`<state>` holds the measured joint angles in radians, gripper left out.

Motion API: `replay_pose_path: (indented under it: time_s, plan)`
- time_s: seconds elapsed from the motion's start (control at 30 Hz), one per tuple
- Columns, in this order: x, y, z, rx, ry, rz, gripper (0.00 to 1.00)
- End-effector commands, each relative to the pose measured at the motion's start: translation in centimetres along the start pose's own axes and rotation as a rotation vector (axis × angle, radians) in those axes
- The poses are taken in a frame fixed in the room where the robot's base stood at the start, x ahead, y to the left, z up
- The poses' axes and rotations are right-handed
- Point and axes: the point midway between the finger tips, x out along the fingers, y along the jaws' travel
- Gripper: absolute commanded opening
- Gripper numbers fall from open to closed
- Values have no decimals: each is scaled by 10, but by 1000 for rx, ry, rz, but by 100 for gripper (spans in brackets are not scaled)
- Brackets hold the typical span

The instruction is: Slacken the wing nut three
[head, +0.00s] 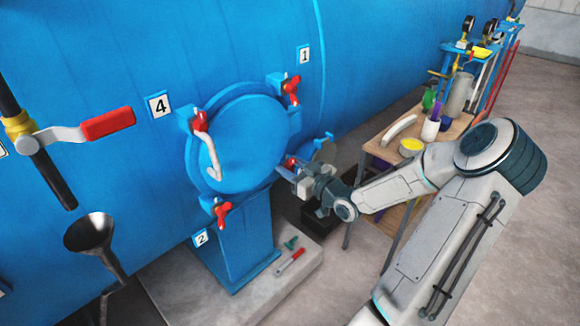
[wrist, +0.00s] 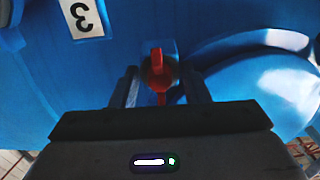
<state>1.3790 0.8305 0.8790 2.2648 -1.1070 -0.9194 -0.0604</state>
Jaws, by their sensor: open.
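Wing nut three (wrist: 158,66) is red and shows in the wrist view beside the label 3 (wrist: 82,17). My gripper (wrist: 160,88) is open, with one finger on each side of the nut's lower part in the picture. I cannot tell whether the fingers touch it. In the head view my gripper (head: 286,172) is at the right edge of the round blue door (head: 238,145). The red of wing nut three (head: 291,162) shows just above the fingers there, and its label is hidden.
Other red wing nuts sit by label 1 (head: 291,90), label 4 (head: 200,122) and label 2 (head: 222,213). A white curved handle (head: 211,160) crosses the door. A wooden bench (head: 378,148) with bottles and a yellow bowl (head: 411,147) stands right, near my arm. A red-handled tool (head: 290,261) lies below.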

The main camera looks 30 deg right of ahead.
Motion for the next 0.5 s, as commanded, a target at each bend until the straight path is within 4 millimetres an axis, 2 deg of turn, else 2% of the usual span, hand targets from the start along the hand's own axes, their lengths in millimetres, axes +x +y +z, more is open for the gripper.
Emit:
replay_pose_path:
  time_s: [0.27,0.4,0.5]
  plan:
    - [2,0,0,0,0,-1,42]
    - [1,0,0,0,-1,-1,3]
    - [1,0,0,0,-1,-1,0]
